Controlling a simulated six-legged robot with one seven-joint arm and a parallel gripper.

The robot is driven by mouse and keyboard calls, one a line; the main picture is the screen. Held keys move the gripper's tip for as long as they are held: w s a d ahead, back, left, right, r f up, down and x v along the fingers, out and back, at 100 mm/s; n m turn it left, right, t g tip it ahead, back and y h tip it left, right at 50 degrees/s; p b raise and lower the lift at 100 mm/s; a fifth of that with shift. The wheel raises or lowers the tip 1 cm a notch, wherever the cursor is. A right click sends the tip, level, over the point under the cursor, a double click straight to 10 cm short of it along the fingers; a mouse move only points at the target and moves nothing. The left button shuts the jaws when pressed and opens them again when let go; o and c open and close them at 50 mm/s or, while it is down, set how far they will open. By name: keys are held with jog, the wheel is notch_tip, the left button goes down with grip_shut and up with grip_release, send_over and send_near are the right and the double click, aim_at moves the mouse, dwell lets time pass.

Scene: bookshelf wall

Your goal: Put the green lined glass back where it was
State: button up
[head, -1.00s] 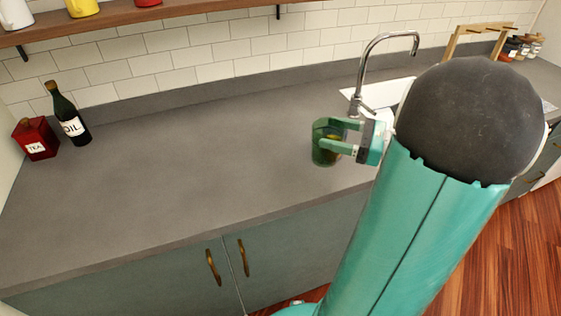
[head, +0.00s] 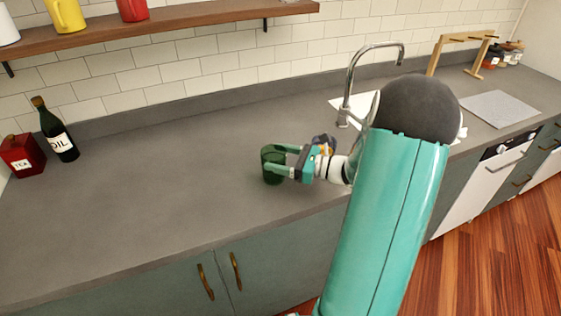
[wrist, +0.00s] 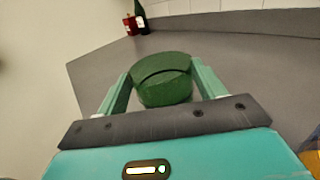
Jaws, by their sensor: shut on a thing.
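The green glass (head: 269,168) is dark green and looks upright at or just above the grey counter, left of the sink. I cannot tell whether its base touches the counter. My gripper (head: 281,163) is shut on it from the right side. In the wrist view the glass (wrist: 162,82) sits between the two teal fingers, and my gripper (wrist: 163,88) spans its sides. The lines on the glass are too small to make out clearly.
The sink tap (head: 351,80) rises behind my arm. A wooden shelf (head: 180,31) with mugs hangs above.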

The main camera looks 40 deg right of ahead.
jog(key=shift+f, duration=0.7)
jog(key=shift+f, duration=0.1)
jog(key=o, duration=1.7)
jog(key=shift+s+d, duration=0.2)
jog(key=shift+s, duration=0.05)
jog(key=v, duration=1.1)
jog(key=shift+s+d, duration=0.1)
jog(key=shift+s, duration=0.15)
